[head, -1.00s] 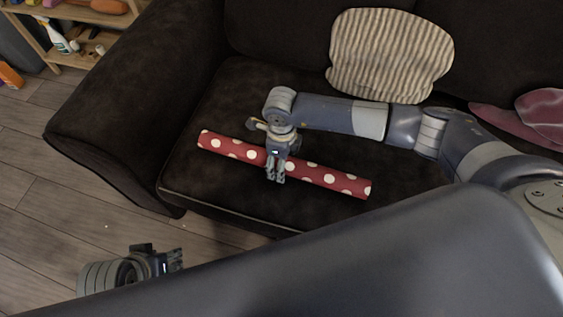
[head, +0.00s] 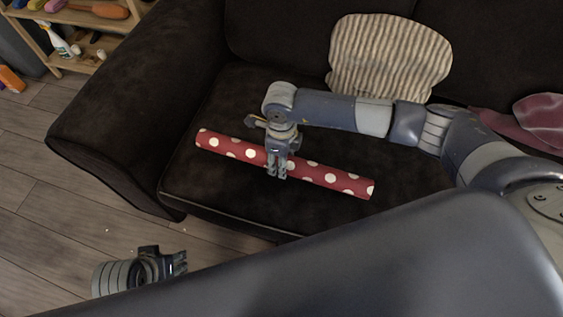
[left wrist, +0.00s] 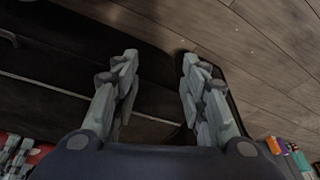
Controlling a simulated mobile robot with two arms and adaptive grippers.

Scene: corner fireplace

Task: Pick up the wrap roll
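The wrap roll (head: 230,147) is a long red tube with white dots, lying at a slant over the dark sofa seat in the head view. My right gripper (head: 277,176) points down at its middle, with its fingers close together around the roll, and appears shut on it. The fingers hide part of the roll's middle. My left gripper (head: 182,262) is empty, low over the floor in front of the sofa. In the left wrist view its fingers (left wrist: 160,62) are spread wide. A bit of red roll (left wrist: 40,152) shows at that view's lower left.
The dark sofa (head: 125,110) has a high left armrest. A striped pillow (head: 390,58) leans on its backrest, and pink fabric (head: 540,120) lies at right. A wooden shelf (head: 75,65) with a spray bottle (head: 53,40) stands at upper left.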

